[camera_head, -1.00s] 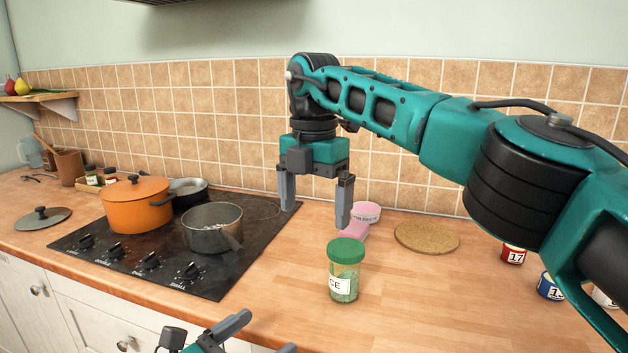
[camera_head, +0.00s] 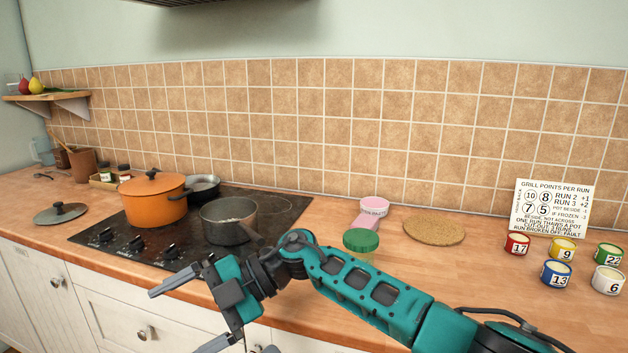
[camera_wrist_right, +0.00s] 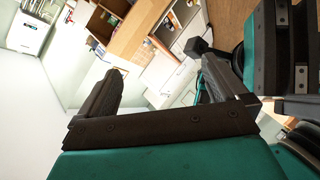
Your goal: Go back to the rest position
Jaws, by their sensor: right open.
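My right gripper (camera_head: 175,322) comes in low at the front of the counter in the head view, its fingers apart, empty and pointing left. Its two fingers also show in the right wrist view (camera_wrist_right: 160,72), with nothing between them. A small grey piece at the bottom edge of the head view may be my left gripper; its jaws cannot be made out. The jar with the green lid (camera_head: 361,240) stands on the counter behind my right forearm, which hides most of its body.
The hob (camera_head: 125,243) holds an orange pot (camera_head: 152,203), a grey saucepan (camera_head: 229,220) and a dark pan (camera_head: 203,187). A pink scoop (camera_head: 372,209), a cork mat (camera_head: 434,230), several numbered tins (camera_head: 556,273) and a points card (camera_head: 552,208) stand to the right.

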